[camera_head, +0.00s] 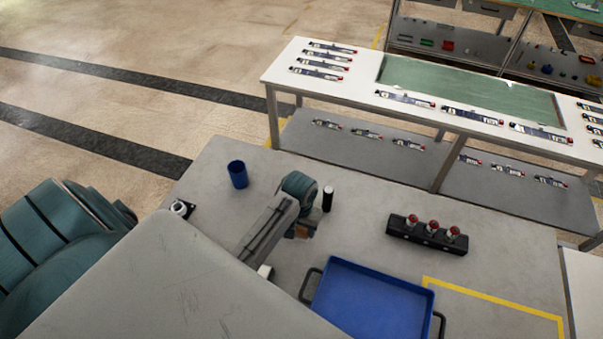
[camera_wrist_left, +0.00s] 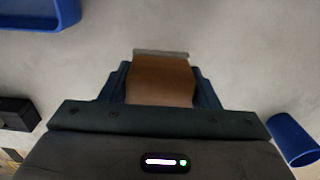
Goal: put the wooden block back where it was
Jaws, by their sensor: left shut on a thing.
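The wooden block (camera_wrist_left: 162,80) is brown and sits between the two fingers of my left gripper (camera_wrist_left: 160,88), which is shut on it. In the head view only a small brown part of the block (camera_head: 301,232) shows below the left wrist, between the blue cup and the blue tray. The left gripper (camera_head: 297,230) is mostly hidden there by my own arm. I cannot tell whether the block touches the grey table (camera_head: 365,225) or hangs just above it. My right gripper is in neither view.
A blue cup (camera_head: 238,175) stands at the table's back left. A black cylinder (camera_head: 327,199) stands close beside my left wrist. A black holder (camera_head: 428,236) with red-topped pieces is to the right. A blue tray (camera_head: 430,318) lies in front, beside yellow tape (camera_head: 500,301).

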